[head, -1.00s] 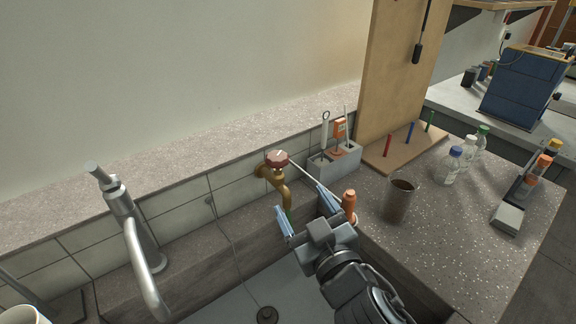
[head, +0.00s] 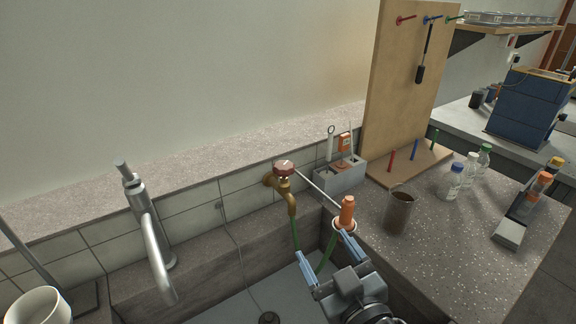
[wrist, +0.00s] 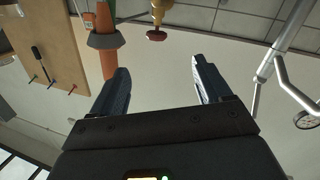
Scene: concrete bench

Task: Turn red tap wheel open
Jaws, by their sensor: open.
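The red tap wheel (head: 284,167) sits on top of a brass tap (head: 289,199) fixed to the tiled wall at the back of the sink. In the wrist view the red wheel (wrist: 156,35) shows small near the top, beyond the fingers. My gripper (head: 327,257) is open and empty over the sink, in front of and below the wheel, apart from it. The wrist view shows both blue fingers (wrist: 164,88) spread with nothing between them. A green hose (head: 327,252) shows behind and between the fingers.
An orange-handled tool (head: 346,211) stands at the sink's right edge, close to my gripper. A grey holder (head: 342,175), a beaker of dark liquid (head: 399,211) and bottles stand right. A steel faucet (head: 150,230) rises left. The space above the sink is open.

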